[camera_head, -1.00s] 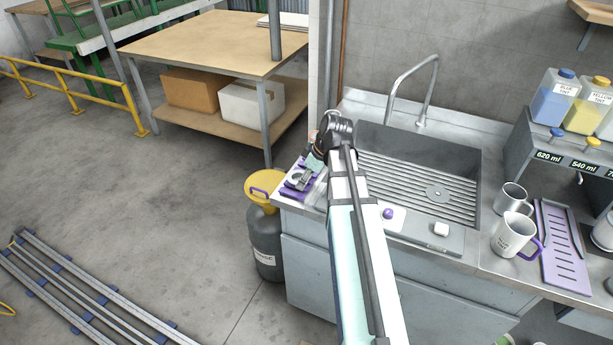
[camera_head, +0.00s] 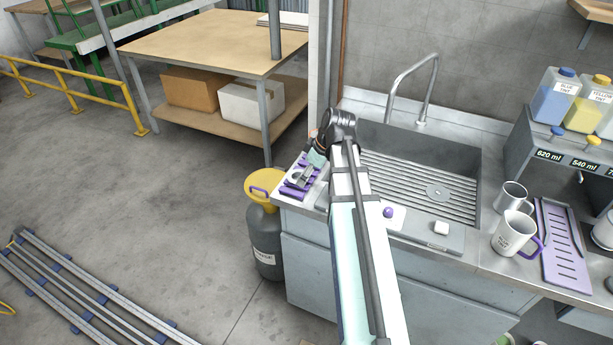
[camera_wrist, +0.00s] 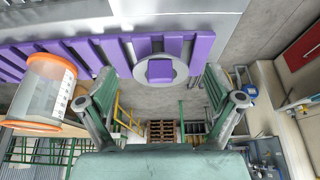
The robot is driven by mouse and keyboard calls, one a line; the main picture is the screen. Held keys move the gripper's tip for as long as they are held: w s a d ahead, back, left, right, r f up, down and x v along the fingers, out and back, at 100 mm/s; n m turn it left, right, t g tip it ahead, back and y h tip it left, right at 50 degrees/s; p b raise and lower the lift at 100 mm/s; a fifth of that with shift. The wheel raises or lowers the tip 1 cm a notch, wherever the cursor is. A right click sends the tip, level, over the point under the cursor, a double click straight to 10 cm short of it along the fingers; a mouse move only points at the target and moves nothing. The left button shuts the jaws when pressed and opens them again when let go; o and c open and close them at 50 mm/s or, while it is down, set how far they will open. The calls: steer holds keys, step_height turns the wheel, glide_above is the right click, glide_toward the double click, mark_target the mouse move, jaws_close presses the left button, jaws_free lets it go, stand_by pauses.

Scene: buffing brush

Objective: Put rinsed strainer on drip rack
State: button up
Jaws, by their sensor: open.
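The purple slatted drip rack (camera_head: 290,189) is on the counter left of the sink. It runs across the upper part of the wrist view (camera_wrist: 110,50). A round grey piece with a square purple grip, which looks like the strainer (camera_wrist: 160,70), lies over the rack's slats. Whether it sits flat cannot be told. My gripper (camera_wrist: 160,78) is open, with one finger on each side of the strainer and visible gaps to both. In the head view my gripper (camera_head: 306,174) is small over the rack and hides part of it.
A clear container with orange rims (camera_wrist: 45,88) is close to my left finger in the wrist view. The sink (camera_head: 425,185) with its tap (camera_head: 408,72) is right of my arm. A yellow-topped canister (camera_head: 263,225) stands below the counter's left end. Mugs (camera_head: 512,232) stand at right.

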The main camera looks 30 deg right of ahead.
steer(key=b+v, duration=0.1)
steer(key=v, duration=0.9)
steer(key=shift+r+b, duration=0.2)
steer(key=shift+b, duration=0.1)
